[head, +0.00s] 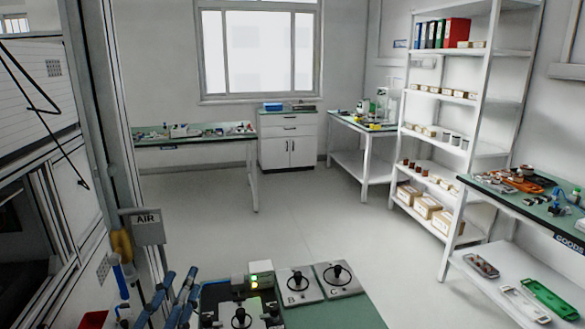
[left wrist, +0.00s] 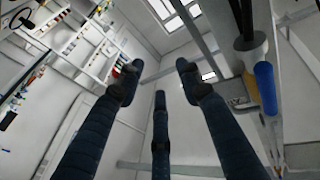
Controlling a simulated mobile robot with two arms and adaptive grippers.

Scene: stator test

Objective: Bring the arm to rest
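My left gripper (head: 168,290) shows at the bottom left of the head view, its dark blue fingers pointing up. It is beside the left edge of the near green bench. In the left wrist view, the three fingers of the left gripper (left wrist: 158,78) stand apart with nothing between them, so it is open and empty. The fingers point up toward the ceiling and window. My right gripper is in neither view.
The near green bench top (head: 358,312) carries round fixtures on plates marked B (head: 299,284) and C (head: 338,279), and a small lit box (head: 261,273). An AIR sign (head: 147,222) and frame stand close left. A goods bench (head: 525,208) is right. The middle floor is clear.

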